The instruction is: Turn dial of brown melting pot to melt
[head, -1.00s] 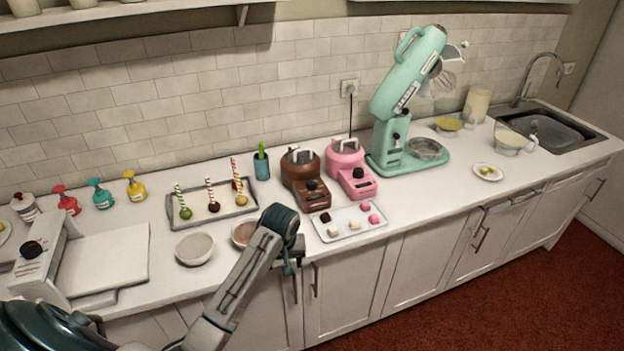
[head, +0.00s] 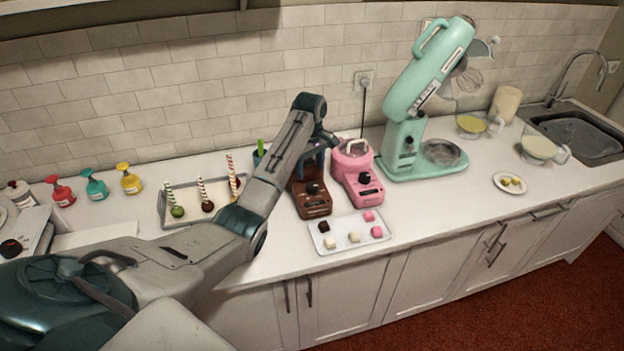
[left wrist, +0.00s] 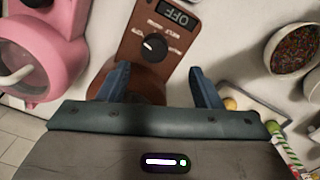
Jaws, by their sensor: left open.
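The brown melting pot (head: 313,202) stands on the counter, left of the pink one, its top partly hidden by my left arm. Its black dial (head: 312,188) is on the sloped front panel. In the left wrist view the dial (left wrist: 154,47) shows a small white mark, and the display (left wrist: 178,17) reads OFF. My left gripper (head: 311,163) is open above the brown pot. In the left wrist view its two blue fingers (left wrist: 160,78) are spread on either side of the pot's body, with the dial beyond their tips and apart from them. My right gripper is not in view.
The pink melting pot (head: 358,180) stands close on the right. A tray of chocolate pieces (head: 348,245) lies in front. A cake-pop tray (head: 167,213) is to the left, and a bowl of sprinkles (left wrist: 294,47) shows in the wrist view. A mint mixer (head: 405,150) stands farther right.

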